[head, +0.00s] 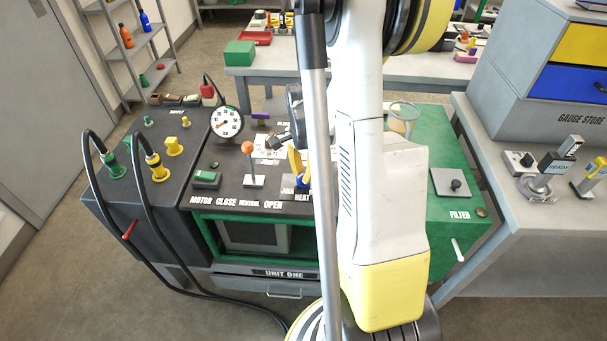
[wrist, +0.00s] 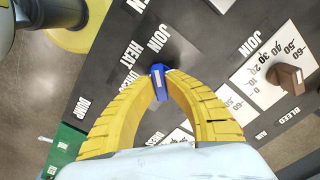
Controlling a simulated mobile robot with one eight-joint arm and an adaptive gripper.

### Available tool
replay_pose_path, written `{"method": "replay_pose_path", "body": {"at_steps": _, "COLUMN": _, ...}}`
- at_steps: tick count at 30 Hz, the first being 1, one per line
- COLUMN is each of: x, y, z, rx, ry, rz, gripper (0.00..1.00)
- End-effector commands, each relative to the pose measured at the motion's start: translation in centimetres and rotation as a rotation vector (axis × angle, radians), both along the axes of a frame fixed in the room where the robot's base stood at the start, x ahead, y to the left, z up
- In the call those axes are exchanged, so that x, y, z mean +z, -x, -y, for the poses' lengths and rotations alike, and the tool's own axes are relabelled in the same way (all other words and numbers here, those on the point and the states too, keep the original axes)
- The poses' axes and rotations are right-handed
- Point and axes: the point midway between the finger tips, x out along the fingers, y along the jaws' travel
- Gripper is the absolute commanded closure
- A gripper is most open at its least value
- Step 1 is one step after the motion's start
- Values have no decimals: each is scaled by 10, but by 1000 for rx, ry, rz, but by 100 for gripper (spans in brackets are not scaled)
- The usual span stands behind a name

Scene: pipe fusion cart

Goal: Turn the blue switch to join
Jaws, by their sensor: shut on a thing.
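The blue switch (wrist: 160,86) is a narrow knob on the dark panel, with a pale mark on its top. In the wrist view, the two yellow fingers of my gripper (wrist: 161,74) close on it from both sides. Its upper end points roughly up the picture, near the upper JOIN label (wrist: 160,38). The HEAT label (wrist: 132,52) lies to its left. In the head view, the blue switch (head: 303,183) shows small below my yellow fingers (head: 297,163). My arm hides the panel to its right.
A brown knob (wrist: 287,77) sits on a white dial plate at the right of the wrist view. In the head view, an orange-topped lever (head: 249,165) and a round gauge (head: 226,122) stand left of my gripper. Black hoses (head: 150,225) loop at the cart's left.

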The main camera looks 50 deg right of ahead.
Motion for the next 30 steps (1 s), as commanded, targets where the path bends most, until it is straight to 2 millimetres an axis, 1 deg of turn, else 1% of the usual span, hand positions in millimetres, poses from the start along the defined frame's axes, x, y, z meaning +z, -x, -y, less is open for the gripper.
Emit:
{"method": "replay_pose_path", "body": {"at_steps": 3, "x": 0, "y": 0, "z": 0, "rx": -58, "ry": 0, "rz": -1, "gripper": 100}}
{"method": "replay_pose_path", "body": {"at_steps": 9, "x": 0, "y": 0, "z": 0, "rx": -119, "ry": 0, "rz": -1, "gripper": 100}}
{"method": "replay_pose_path", "body": {"at_steps": 25, "x": 0, "y": 0, "z": 0, "rx": -141, "ry": 0, "rz": -1, "gripper": 100}}
{"method": "replay_pose_path", "body": {"at_steps": 26, "x": 0, "y": 0, "z": 0, "rx": -141, "ry": 0, "rz": -1, "gripper": 81}}
{"method": "replay_pose_path", "body": {"at_steps": 27, "x": 0, "y": 0, "z": 0, "rx": -141, "ry": 0, "rz": -1, "gripper": 69}}
{"method": "replay_pose_path", "body": {"at_steps": 28, "x": 0, "y": 0, "z": 0, "rx": -141, "ry": 0, "rz": -1, "gripper": 64}}
{"method": "replay_pose_path", "body": {"at_steps": 30, "x": 0, "y": 0, "z": 0, "rx": -141, "ry": 0, "rz": -1, "gripper": 64}}
